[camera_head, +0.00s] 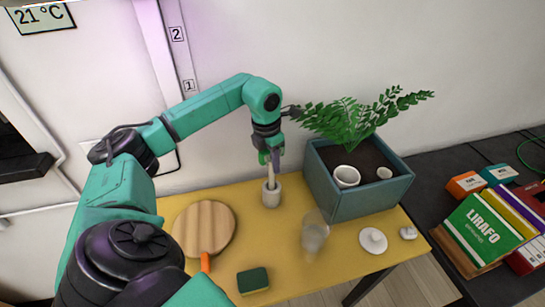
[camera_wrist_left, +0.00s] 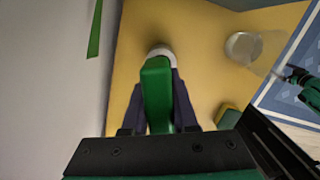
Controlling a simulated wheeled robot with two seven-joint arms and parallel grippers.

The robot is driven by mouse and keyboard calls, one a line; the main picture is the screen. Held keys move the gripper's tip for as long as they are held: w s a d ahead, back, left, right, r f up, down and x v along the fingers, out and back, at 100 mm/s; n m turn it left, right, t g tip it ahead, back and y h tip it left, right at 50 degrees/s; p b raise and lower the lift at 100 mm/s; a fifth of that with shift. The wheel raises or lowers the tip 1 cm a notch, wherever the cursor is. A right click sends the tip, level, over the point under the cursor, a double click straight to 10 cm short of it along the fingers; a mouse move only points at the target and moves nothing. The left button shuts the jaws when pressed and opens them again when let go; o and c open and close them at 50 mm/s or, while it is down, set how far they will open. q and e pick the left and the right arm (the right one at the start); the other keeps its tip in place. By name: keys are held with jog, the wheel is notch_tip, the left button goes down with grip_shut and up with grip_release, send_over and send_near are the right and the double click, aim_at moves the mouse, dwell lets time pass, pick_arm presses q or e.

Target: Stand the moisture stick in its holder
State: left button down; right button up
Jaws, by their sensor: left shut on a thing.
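My left gripper (camera_head: 272,154) points straight down above the yellow table and is shut on the moisture stick (camera_head: 270,176). The stick's pale lower part hangs below the fingers, roughly upright. Its green top (camera_wrist_left: 157,95) fills the space between the fingers in the left wrist view. The holder (camera_head: 271,193), a small pale grey cup, stands directly below. The stick's lower end is at or inside the cup's mouth; I cannot tell how deep. In the left wrist view the holder (camera_wrist_left: 161,50) is partly hidden behind the stick.
A blue-grey planter (camera_head: 358,201) with a fern stands close right of the holder. A clear glass (camera_head: 315,234), a round wooden board (camera_head: 203,229), a green sponge (camera_head: 253,280) and a white lid (camera_head: 373,240) lie around. The wall is close behind.

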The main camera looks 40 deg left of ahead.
pick_arm(q)
jog(key=shift+f+b, duration=0.8)
jog(key=shift+f, duration=0.5)
jog(key=c, duration=0.6)
grip_release()
jog(key=o, duration=0.6)
jog(key=shift+r+p, duration=3.8)
jog(key=shift+r, duration=0.8)
